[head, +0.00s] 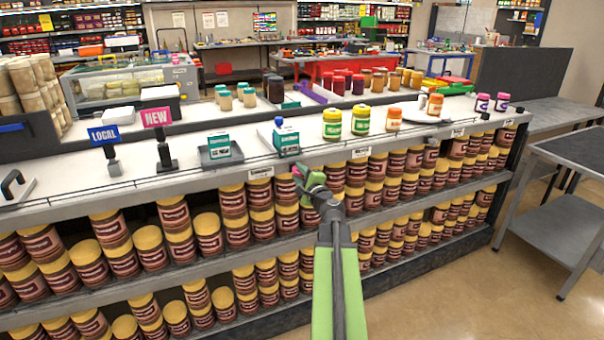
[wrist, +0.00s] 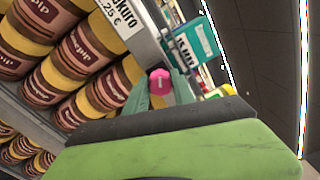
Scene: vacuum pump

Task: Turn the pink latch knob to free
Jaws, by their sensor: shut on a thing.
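The pink latch knob (wrist: 160,81) shows in the wrist view between the tips of my gripper's two green fingers (wrist: 161,88). The fingers are shut on it. In the head view only a small bit of the pink knob (head: 296,170) shows; my gripper (head: 303,176) hides most of it. It is at the front edge of the counter, just below a teal-and-white box with a blue top (head: 286,138). A teal box (wrist: 198,42) also shows above the fingers in the wrist view. The knob's turn angle cannot be told.
Shelves below the counter hold many yellow-lidded jars (head: 235,200), close behind my gripper. A second teal box on a grey tray (head: 220,158) stands to the left, and green and yellow jars (head: 361,121) to the right. Open floor (head: 470,280) lies at right.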

